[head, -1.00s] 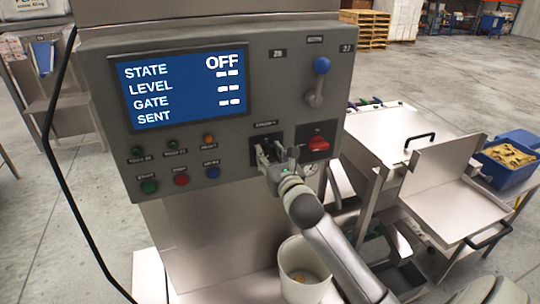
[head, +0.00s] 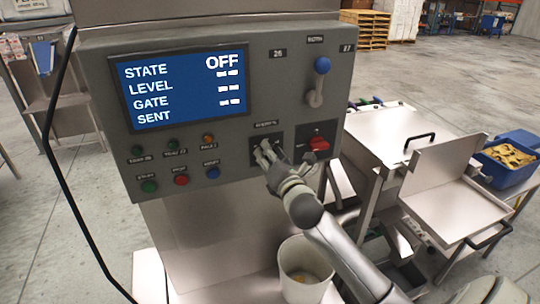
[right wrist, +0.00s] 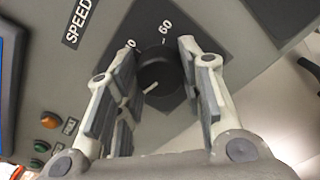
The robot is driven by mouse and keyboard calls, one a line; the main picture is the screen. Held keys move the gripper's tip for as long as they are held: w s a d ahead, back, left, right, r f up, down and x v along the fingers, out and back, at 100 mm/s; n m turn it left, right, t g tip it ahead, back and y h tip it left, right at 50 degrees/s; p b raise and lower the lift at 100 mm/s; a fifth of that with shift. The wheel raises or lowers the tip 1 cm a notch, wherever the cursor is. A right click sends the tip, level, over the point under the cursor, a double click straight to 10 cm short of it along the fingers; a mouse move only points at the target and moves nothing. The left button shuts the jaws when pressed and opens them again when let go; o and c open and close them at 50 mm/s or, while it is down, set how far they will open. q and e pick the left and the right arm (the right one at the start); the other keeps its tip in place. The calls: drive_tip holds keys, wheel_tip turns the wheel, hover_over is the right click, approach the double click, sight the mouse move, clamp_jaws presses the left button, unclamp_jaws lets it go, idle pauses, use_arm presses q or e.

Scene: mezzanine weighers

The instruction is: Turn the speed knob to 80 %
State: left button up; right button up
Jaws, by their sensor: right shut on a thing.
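The speed knob (right wrist: 158,74) is a round dark knob on a black plate, under a label reading SPEED, in the right wrist view. A pale pointer line on it points to the lower left in that view. A "60" mark shows above it; another number is partly hidden by a finger. My right gripper (right wrist: 158,85) has its fingers on either side of the knob and is shut on it. In the head view my right gripper (head: 265,153) is at the dark knob plate (head: 276,139), and the knob is mostly hidden. My left gripper is not in view.
The screen (head: 184,88) reads STATE OFF. A red switch (head: 318,144) sits just right of the knob, with a blue-tipped lever (head: 320,80) above. Several push buttons (head: 181,180) lie to the left. A white bucket (head: 303,265) stands below my right arm.

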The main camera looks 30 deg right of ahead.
drive_tip(key=shift+f+n, duration=0.2)
drive_tip(key=shift+n, duration=15.9)
drive_tip(key=o, duration=0.9)
drive_tip(key=shift+o, duration=0.7)
drive_tip(key=shift+r, duration=0.15)
